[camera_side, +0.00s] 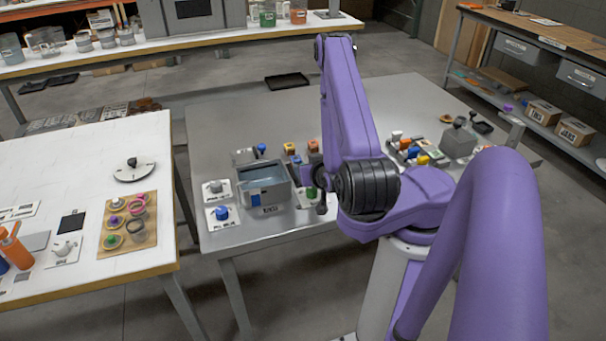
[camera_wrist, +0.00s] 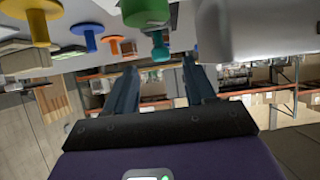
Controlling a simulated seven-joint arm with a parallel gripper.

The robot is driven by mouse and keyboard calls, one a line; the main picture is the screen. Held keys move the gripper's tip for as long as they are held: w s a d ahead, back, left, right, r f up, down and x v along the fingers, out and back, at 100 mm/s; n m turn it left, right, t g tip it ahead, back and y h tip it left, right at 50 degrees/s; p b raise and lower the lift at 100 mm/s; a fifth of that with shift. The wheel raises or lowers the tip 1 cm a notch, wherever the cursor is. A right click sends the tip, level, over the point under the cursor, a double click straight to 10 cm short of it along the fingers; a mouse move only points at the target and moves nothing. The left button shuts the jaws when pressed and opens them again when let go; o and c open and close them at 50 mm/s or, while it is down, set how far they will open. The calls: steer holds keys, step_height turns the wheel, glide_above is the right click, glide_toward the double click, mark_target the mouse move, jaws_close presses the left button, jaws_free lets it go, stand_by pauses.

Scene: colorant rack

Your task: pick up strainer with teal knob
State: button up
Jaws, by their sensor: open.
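A teal knob (camera_wrist: 161,49) shows upside down near the top centre of the wrist view, in line with the gap between my fingers and just past their tips. The strainer body under it is not clear. In the side view a small green-teal knob (camera_side: 311,192) stands on the metal table beside the grey bin; it seems to be the same one. My gripper (camera_wrist: 160,72) is open, with nothing between its two fingers. In the side view it is mostly hidden behind my arm.
The grey bin (camera_side: 263,186) stands close left of the knob. A blue knob (camera_side: 221,213) and a grey knob (camera_side: 214,187) sit on white plates further left. In the wrist view, yellow (camera_wrist: 39,28), blue (camera_wrist: 90,40) and orange (camera_wrist: 113,46) knobs lie left of my fingers.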

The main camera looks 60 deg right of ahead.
steer(key=shift+w+f, duration=0.1)
steer(key=shift+f, duration=0.15)
steer(key=shift+x, duration=3.45)
steer(key=shift+r, duration=0.1)
jaws_close()
